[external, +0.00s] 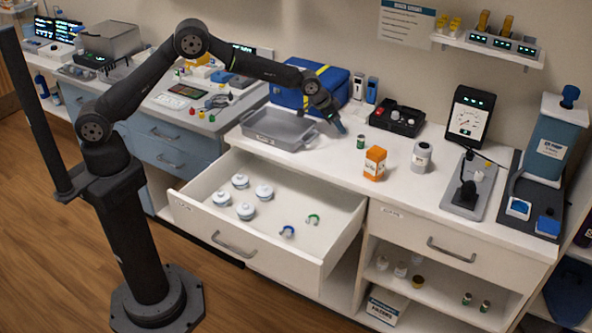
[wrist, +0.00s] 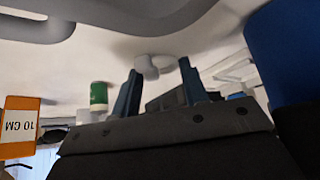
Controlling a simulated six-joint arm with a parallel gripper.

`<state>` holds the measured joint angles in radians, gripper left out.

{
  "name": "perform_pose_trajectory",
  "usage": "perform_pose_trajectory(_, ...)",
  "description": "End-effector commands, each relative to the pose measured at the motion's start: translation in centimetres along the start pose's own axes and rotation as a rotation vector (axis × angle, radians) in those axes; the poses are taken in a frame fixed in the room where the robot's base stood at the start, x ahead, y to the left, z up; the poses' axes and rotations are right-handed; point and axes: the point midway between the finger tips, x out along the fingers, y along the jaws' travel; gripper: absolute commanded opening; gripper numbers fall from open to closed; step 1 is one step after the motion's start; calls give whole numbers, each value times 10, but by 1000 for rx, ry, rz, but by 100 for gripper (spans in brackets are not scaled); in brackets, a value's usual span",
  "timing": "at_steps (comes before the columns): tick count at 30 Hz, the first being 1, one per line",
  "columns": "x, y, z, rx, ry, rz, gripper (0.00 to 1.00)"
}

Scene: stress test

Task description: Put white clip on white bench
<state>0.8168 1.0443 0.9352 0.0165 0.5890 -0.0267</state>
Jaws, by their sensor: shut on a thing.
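A white clip (wrist: 147,67) shows in the wrist view between the fingertips of my gripper (wrist: 158,66). My gripper is shut on it. In the external view my gripper (external: 334,121) is low over the white bench (external: 335,172), just right of the grey tray. The clip cannot be made out in the external view. I cannot tell whether the clip touches the bench top.
The grey tray (external: 280,126) and blue bag (external: 313,88) are beside my gripper. A green vial (external: 360,142), orange box (external: 375,163) and grey-white jar (external: 421,157) stand to the right.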

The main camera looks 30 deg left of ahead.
Motion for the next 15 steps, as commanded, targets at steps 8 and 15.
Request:
perform_pose_trajectory(8, 2, 0, 1, 0, 2, 0, 20)
perform_pose_trajectory(15, 5, 0, 3, 0, 1, 0, 62)
